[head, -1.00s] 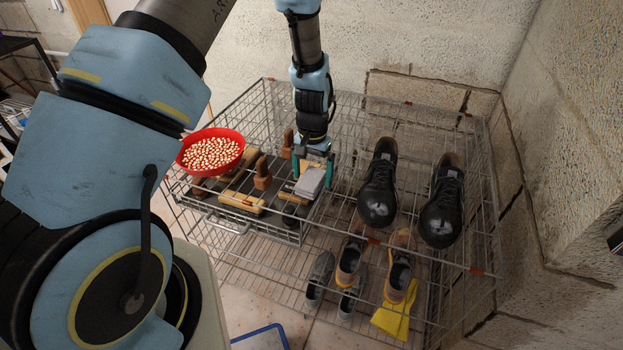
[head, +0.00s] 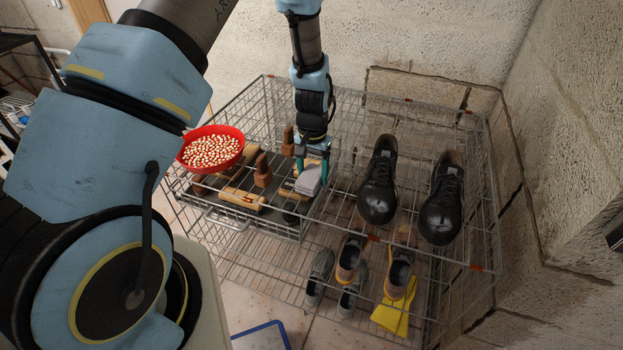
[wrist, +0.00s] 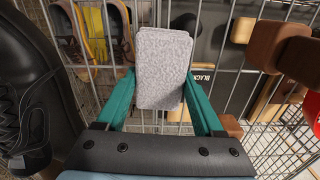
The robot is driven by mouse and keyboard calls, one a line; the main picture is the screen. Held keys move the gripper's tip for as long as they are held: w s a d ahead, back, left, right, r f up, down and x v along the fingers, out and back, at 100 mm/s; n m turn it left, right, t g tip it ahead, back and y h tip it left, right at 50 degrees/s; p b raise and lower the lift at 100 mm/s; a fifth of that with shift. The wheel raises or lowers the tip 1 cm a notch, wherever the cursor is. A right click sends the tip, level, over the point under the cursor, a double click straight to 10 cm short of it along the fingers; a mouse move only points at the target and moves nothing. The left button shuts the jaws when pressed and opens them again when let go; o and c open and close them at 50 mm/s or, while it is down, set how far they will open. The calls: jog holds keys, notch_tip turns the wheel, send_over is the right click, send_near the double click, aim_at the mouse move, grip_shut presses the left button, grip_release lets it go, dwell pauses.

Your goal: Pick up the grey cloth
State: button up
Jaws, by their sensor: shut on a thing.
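The grey cloth (head: 309,180) is a small folded pad at the right end of the shoe-care items on the wire rack. In the wrist view the cloth (wrist: 162,70) stands between the two teal fingers, its rough face toward the camera. My gripper (head: 312,172) is shut on the cloth, with a finger at each side of it. The wrist view also shows the fingers of my gripper (wrist: 162,95) against its edges. I cannot tell whether the cloth touches what is below it.
A red bowl of beige pieces (head: 211,150) stands left of my gripper. Wooden brushes (head: 241,199) lie in the dark tray beside it. Black shoes (head: 378,185) stand on the rack to the right. Smaller shoes and a yellow cloth (head: 392,318) are on the lower shelf.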

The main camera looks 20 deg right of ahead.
aim_at(313, 173)
jog(key=shift+c, duration=0.8)
jog(key=shift+r, duration=0.15)
notch_tip(313, 173, up, 10)
jog(key=shift+f+b, duration=0.15)
jog(key=shift+b, duration=0.75)
